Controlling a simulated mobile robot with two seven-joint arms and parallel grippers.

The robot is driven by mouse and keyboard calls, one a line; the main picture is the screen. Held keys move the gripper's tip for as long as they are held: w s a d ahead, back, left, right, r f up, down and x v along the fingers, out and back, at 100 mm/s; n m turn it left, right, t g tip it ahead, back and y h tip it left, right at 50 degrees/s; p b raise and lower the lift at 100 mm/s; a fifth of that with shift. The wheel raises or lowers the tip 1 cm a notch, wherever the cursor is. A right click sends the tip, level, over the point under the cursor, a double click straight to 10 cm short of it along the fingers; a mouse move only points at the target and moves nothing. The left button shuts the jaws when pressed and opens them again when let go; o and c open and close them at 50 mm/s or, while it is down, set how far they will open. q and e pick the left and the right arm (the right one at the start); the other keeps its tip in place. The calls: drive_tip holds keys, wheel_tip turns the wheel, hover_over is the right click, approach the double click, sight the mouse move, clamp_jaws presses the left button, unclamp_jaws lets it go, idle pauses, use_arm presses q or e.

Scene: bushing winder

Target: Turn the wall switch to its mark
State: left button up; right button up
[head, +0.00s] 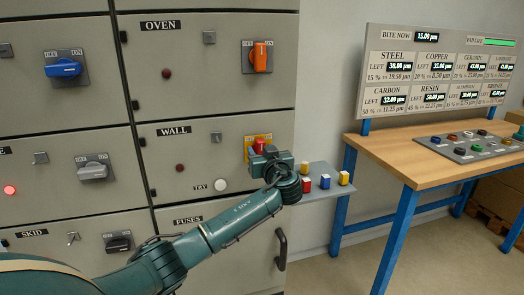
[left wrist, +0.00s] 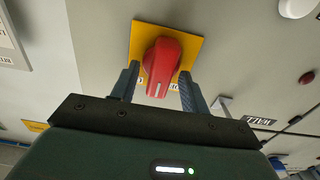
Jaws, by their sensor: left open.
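The wall switch is a red rotary knob (head: 260,144) on a yellow plate (head: 250,158), on the grey panel labelled WALL (head: 173,130). In the left wrist view the red knob (left wrist: 161,68) sits on its yellow plate (left wrist: 146,32), with a white line on its near end. My left gripper (head: 262,152) is at the knob in the head view. In the left wrist view its open fingers (left wrist: 158,84) stand on either side of the knob's near end. I cannot tell whether they touch it. The plate's lettering is mostly hidden. My right gripper is not in view.
An orange OVEN switch (head: 260,57) is above, and a blue switch (head: 63,68) is at the upper left. A white TRY button (head: 220,185) is below left of the knob. A small shelf (head: 330,191) with coloured blocks and a wooden bench (head: 440,158) stand to the right.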

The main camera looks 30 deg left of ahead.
use_arm(q)
drive_tip(key=shift+c, duration=0.3)
drive_tip(key=c, duration=0.9)
